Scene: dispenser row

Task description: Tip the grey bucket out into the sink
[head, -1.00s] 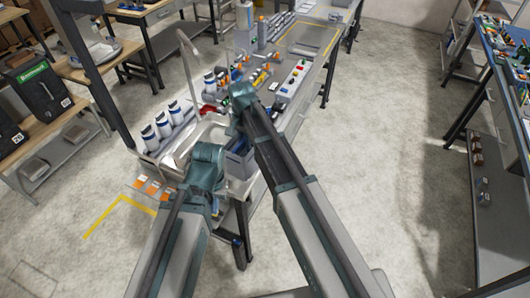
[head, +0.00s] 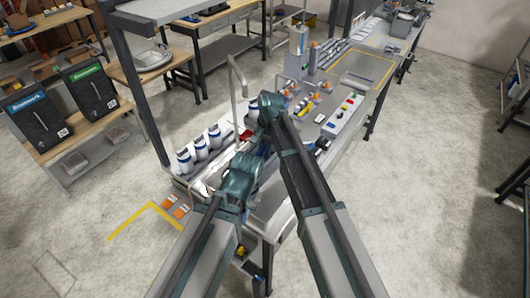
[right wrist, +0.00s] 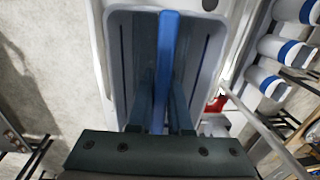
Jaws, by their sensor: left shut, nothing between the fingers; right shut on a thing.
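The grey bucket (right wrist: 197,75) shows from above in the right wrist view as a deep rounded box with a pale rim and a blue handle (right wrist: 168,50) across its middle. My right gripper (right wrist: 163,115) is shut on that handle. In the head view my right gripper (head: 268,108) is above the bench by the sink, and the bucket is mostly hidden below it. My left gripper (head: 240,178) is lower, shut and empty, close to the bucket area; its fingertips are hard to see. The sink (head: 222,162) is partly covered by my arms. I cannot see the bucket's contents.
White bottles with blue bands (head: 200,150) stand in a row left of the sink. A tall tap (head: 233,80) rises behind it. A button panel (head: 343,117) lies to the right. Orange-marked cards (head: 176,207) lie at the near left edge.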

